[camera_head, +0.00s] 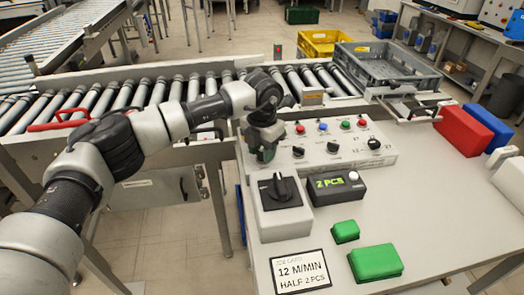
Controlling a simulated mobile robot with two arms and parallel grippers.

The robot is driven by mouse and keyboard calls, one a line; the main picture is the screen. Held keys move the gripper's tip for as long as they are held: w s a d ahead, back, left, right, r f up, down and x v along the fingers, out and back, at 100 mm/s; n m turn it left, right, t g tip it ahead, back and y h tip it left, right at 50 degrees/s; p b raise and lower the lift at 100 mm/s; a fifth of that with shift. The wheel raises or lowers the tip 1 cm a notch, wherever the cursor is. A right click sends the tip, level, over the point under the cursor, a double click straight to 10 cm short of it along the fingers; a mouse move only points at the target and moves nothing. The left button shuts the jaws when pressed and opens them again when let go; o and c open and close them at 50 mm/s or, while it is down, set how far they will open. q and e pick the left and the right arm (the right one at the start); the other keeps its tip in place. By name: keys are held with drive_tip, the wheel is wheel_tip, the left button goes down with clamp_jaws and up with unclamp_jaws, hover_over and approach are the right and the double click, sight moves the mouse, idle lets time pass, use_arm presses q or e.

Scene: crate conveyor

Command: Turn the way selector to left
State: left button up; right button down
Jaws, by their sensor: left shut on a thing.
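The grey control panel (350,158) lies on the white bench and carries several small buttons and black knobs. My left gripper (266,152) points down at the panel's left end. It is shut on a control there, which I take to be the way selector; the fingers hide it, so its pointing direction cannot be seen. Black knobs stand uncovered to the right: a left one (298,151), a middle one (332,147) and a right one (374,144). Their labels are too small to read. My right gripper is not in view.
A grey box with a large black rotary switch (281,187) stands close in front of the gripper, beside a "2 PCS" display (336,186). Green blocks (375,262) and a card (300,271) lie nearer. A grey crate (388,65) sits on the roller conveyor (160,90) behind.

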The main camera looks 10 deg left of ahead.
use_arm(q)
drive_tip(key=shift+w+r+n, duration=0.1)
drive_tip(key=shift+r+n, duration=0.05)
drive_tip(key=shift+n, duration=0.15)
drive_tip(key=o, duration=0.9)
drive_tip(key=shift+o, duration=0.2)
wheel_tip(320, 180, up, 11)
drive_tip(key=b, duration=0.1)
drive_tip(key=shift+f+b, duration=0.2)
drive_tip(key=shift+b, duration=0.1)
